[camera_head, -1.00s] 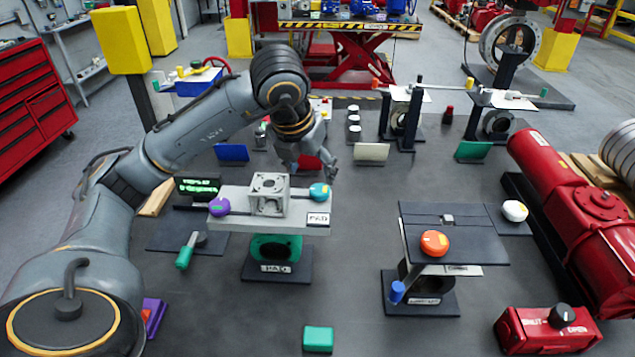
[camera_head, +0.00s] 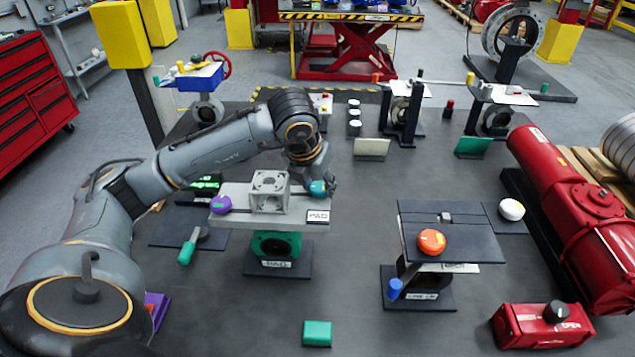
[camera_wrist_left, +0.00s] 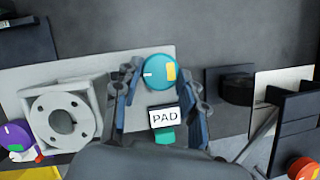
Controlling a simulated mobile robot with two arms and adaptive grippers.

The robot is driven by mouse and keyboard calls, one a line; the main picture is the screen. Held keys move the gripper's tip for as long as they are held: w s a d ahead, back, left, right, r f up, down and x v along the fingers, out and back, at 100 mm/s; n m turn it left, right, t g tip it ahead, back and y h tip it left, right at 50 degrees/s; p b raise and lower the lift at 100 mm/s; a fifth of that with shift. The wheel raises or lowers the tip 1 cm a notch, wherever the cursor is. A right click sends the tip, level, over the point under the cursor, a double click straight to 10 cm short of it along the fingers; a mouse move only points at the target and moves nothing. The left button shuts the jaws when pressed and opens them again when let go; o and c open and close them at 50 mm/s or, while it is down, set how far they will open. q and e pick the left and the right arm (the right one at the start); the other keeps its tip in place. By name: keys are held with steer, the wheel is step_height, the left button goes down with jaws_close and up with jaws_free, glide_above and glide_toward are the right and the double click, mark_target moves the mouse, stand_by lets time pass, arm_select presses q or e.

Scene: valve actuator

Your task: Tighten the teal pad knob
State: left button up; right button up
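The teal pad knob (camera_head: 318,188) is round and sits at the right end of the light grey pad plate (camera_head: 236,193). In the left wrist view the teal knob (camera_wrist_left: 158,72) shows a white mark and a yellow patch. My left gripper (camera_head: 328,184) is over the knob from above. In the wrist view its two fingers (camera_wrist_left: 160,78) are spread, one on each side of the knob; firm contact does not show. The PAD label (camera_wrist_left: 166,118) lies just in front of the knob. My right gripper is not in view.
A grey flanged block (camera_head: 269,192) and a purple knob (camera_head: 221,204) stand on the same plate, left of the teal knob. A dark stand with an orange knob (camera_head: 432,241) is to the right. A green-handled lever (camera_head: 187,252) is at the lower left.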

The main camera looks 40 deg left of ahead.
arm_select(q)
steer(key=shift+c, duration=0.7)
steer(key=shift+a+f+m+b, duration=0.1)
steer(key=shift+f+m+b, duration=0.1)
steer(key=shift+m+b, duration=0.6)
steer(key=m+h+b, duration=0.1)
steer(key=b, duration=0.1)
steer(key=shift+a+m+b, duration=0.1)
steer(key=shift+m+b, duration=0.3)
steer(key=m+b, duration=0.1)
steer(key=m+h+b, duration=0.1)
steer(key=m, duration=0.1)
steer(key=shift+a+r+m+h, duration=0.1)
steer(key=shift+a+m+h, duration=0.05)
steer(key=shift+m+h, duration=0.15)
steer(key=shift+w+r+m+g+h, duration=0.1)
steer(key=shift+m+g+h, duration=0.25)
steer(key=shift+m, duration=0.65)
steer(key=m, duration=0.2)
steer(key=shift+w+a+m+g+h+b, duration=0.1)
steer(key=shift+a+m+g+h+b, duration=0.05)
steer(key=shift+m+g+h+b, duration=0.2)
steer(key=m+g, duration=0.1)
steer(key=m, duration=0.2)
steer(key=m+g+h, duration=0.1)
steer(key=m, duration=0.2)
steer(key=shift+w+p, duration=0.2)
steer(key=shift+p, duration=0.15)
steer(key=shift+a+m, duration=0.1)
steer(key=shift+m, duration=0.15)
